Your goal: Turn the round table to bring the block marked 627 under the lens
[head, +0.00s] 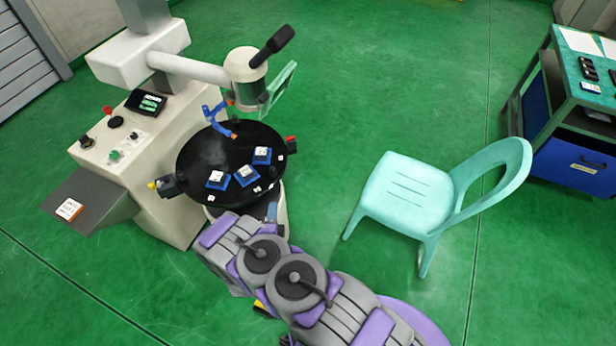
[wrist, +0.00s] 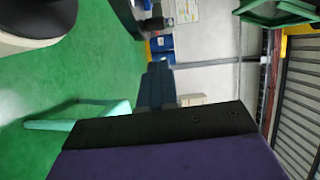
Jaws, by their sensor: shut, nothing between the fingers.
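The round black table (head: 205,150) sits at the front of the machine. Three blue blocks with white tops lie on its near side: a left block (head: 216,180), a middle block (head: 246,176) and a right block (head: 262,155). Their marks are too small to read. The lens head (head: 245,67) hangs above the table's far side. My gripper (wrist: 165,145) shows in the wrist view only as a large black and purple shape; its fingertips cannot be made out. It is shut and empty.
The cream machine body (head: 150,140) with its buttons stands left of the table. A blue bracket (head: 218,118) rises over the table. Red and yellow knobs sit at its rim. A mint chair (head: 410,195) stands right; a green workbench (head: 575,90) is beyond it. Green floor lies between.

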